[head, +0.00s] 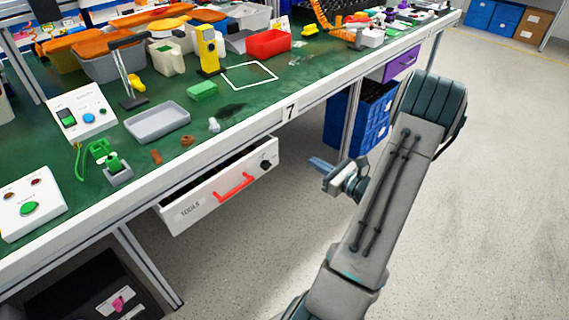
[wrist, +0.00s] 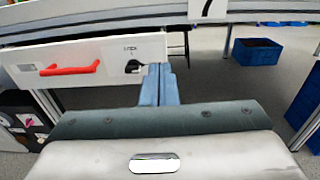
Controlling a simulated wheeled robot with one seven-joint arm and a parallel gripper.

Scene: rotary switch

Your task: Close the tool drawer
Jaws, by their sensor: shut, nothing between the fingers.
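The tool drawer (head: 222,192) is white with a red handle (head: 235,187) and a dark lock knob (head: 265,164). It hangs under the workbench and stands pulled out, with its dark inside showing along the top edge. In the wrist view the drawer front (wrist: 88,62) is at the upper left, with the red handle (wrist: 70,69) and the knob marked LOCK (wrist: 133,66). My gripper (head: 315,163) is shut and empty, to the right of the drawer front in the head view. In the wrist view its blue fingers (wrist: 159,80) appear just right of the knob; I cannot tell whether they touch the drawer.
The green workbench (head: 170,170) carries a grey tray (head: 157,122), a yellow device (head: 208,50), a red bin (head: 268,43) and switch boxes. A purple drawer (head: 400,64) and blue crates (head: 372,118) are under the bench. Open floor (head: 500,200) lies to the right.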

